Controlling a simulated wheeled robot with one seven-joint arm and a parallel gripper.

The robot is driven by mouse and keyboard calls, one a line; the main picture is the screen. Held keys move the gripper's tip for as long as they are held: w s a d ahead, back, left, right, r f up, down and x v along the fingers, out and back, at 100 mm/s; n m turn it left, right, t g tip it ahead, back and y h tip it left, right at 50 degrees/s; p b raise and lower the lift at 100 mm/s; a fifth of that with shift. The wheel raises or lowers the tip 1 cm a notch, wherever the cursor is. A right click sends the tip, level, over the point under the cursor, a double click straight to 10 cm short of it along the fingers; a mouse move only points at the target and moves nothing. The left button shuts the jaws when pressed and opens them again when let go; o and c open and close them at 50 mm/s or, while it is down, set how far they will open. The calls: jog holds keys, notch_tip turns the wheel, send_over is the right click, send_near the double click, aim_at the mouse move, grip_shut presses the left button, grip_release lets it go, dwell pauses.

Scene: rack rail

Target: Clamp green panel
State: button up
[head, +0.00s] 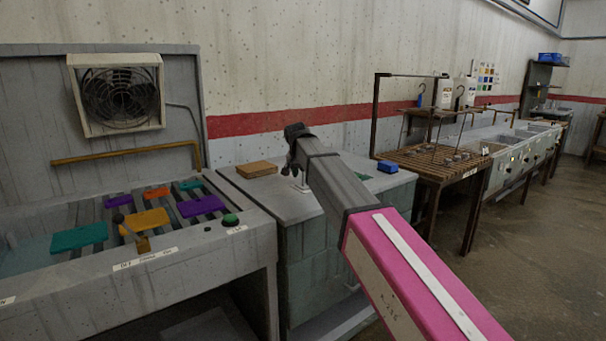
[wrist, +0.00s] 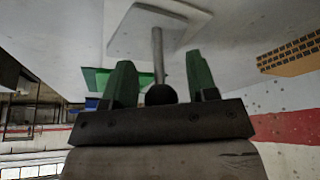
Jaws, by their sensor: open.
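A green panel (head: 362,177) lies on the grey cabinet top, mostly hidden behind my arm. In the wrist view green also shows behind the fingers (wrist: 97,78). A pale square base (wrist: 150,30) carries a grey rod (wrist: 158,55) with a black ball knob (wrist: 160,95); the base also shows under my gripper in the head view (head: 300,186). My gripper (head: 292,165) is over the cabinet, its two dark green fingers apart on either side of the rod and knob. I cannot tell whether they touch it. A teal panel (head: 80,237) lies on the slatted bench at left.
The bench also holds orange (head: 157,192), yellow (head: 146,221) and purple (head: 201,206) panels. A brown block (head: 257,169) and a blue box (head: 388,166) lie on the cabinet. A wooden rack table (head: 440,165) stands at right, with open floor in front.

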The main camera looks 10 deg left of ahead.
jog(key=shift+c, duration=0.4)
grip_shut()
jog(key=shift+w+d, duration=1.2)
jog(key=shift+w, duration=0.25)
jog(key=shift+w+d, duration=1.2)
jog(key=shift+w, duration=0.2)
jog(key=shift+o, duration=0.4)
grip_release()
jog(key=v, duration=1)
jog(key=shift+s+r, duration=0.2)
jog(key=shift+r, duration=0.15)
